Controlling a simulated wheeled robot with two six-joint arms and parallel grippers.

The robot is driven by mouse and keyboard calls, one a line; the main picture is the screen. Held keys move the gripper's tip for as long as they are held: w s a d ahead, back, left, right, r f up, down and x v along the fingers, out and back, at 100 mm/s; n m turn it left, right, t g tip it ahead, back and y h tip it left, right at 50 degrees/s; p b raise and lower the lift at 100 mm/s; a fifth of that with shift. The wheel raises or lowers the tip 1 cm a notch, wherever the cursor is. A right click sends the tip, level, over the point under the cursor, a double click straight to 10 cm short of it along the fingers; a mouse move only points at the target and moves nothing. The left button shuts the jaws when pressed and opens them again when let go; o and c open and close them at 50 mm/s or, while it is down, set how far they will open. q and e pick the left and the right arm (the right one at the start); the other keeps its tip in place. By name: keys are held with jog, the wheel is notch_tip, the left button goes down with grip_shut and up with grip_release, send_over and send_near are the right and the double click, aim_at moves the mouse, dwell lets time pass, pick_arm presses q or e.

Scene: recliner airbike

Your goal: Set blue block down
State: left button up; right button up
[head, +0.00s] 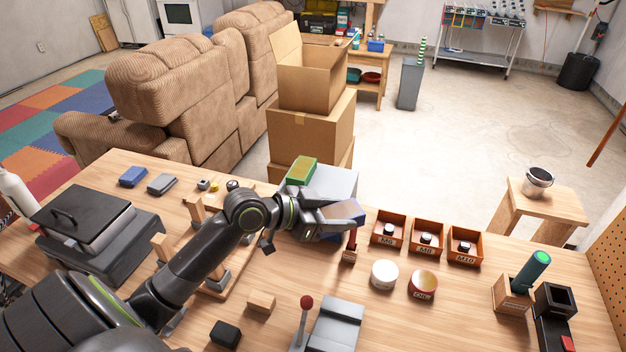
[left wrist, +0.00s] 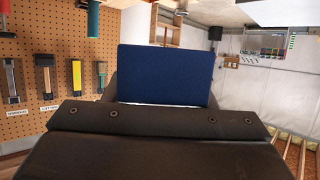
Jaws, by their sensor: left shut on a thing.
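My left gripper (head: 338,222) reaches in from the left over the table and is shut on the blue block (head: 349,209). In the left wrist view the blue block (left wrist: 166,76) is a wide, flat-faced slab standing out beyond the gripper body. In the head view the gripper partly covers it, and it is near the table's back edge, left of the orange bins. Whether its underside touches anything is hidden. My right gripper is not in view.
Orange bins (head: 388,243) stand right of the block. A red-handled tool (head: 350,247) is close in front, with a white round container (head: 384,274) and a red one (head: 422,284).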

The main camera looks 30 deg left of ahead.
pick_arm(q)
jog(key=w+a+n+t+y, duration=0.2)
jog(key=w+a+n+y, duration=0.25)
jog(key=w, duration=0.55)
jog(key=r+n+y+b, duration=0.1)
jog(key=r+n+y, duration=0.1)
jog(key=n+y, duration=0.45)
send_over(337, 184)
jog(key=m, duration=0.1)
notch_tip(337, 184, down, 5)
jog(key=shift+s+f+p, duration=0.1)
jog(key=shift+f+p, duration=0.05)
jog(key=shift+p, duration=0.15)
notch_tip(337, 184, down, 4)
jog(key=shift+f, duration=0.15)
jog(key=shift+y, duration=0.3)
jog(key=shift+f, duration=0.2)
jog(key=o, duration=1)
